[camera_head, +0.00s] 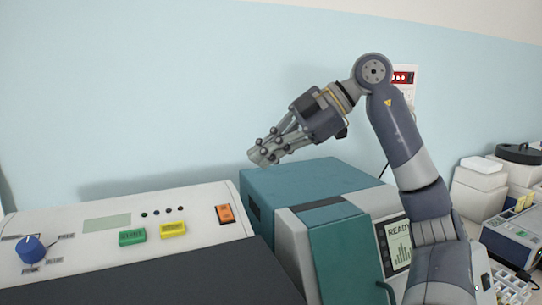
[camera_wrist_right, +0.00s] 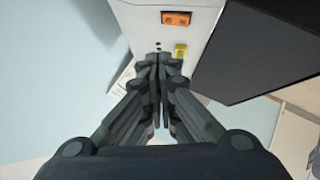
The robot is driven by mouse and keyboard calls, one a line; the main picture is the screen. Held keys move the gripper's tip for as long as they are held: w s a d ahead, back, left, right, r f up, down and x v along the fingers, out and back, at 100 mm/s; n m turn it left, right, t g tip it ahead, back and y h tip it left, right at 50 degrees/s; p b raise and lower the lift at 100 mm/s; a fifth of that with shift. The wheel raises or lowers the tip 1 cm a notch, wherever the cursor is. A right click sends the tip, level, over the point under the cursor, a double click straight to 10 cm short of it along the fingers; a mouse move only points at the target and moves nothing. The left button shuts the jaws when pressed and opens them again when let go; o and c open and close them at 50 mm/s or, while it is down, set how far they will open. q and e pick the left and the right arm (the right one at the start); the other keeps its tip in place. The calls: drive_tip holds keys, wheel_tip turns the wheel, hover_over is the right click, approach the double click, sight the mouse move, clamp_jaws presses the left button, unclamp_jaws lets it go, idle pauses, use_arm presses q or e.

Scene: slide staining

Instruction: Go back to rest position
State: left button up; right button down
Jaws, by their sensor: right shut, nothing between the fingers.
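My right gripper (camera_head: 262,156) is shut and empty. It is raised in front of the blue wall, above the gap between the control panel and the teal machine. In the right wrist view its fingers (camera_wrist_right: 160,125) are together, with nothing between them. My right arm comes up from the lower right and bends at the elbow. My left gripper is not in view.
A white control panel (camera_head: 85,245) with a blue knob (camera_head: 31,248), green button (camera_head: 132,237), yellow button (camera_head: 173,229) and orange switch (camera_head: 225,214) stands at left. A teal machine (camera_head: 300,185) with a READY screen (camera_head: 399,243) stands mid-right. White boxes (camera_head: 480,185) stand far right.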

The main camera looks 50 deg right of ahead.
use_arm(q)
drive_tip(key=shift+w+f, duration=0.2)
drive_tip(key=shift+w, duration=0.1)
use_arm(e)
drive_tip(key=shift+s+r, duration=0.55)
drive_tip(key=shift+r, duration=0.15)
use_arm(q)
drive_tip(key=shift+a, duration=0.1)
use_arm(e)
drive_tip(key=shift+a, duration=0.15)
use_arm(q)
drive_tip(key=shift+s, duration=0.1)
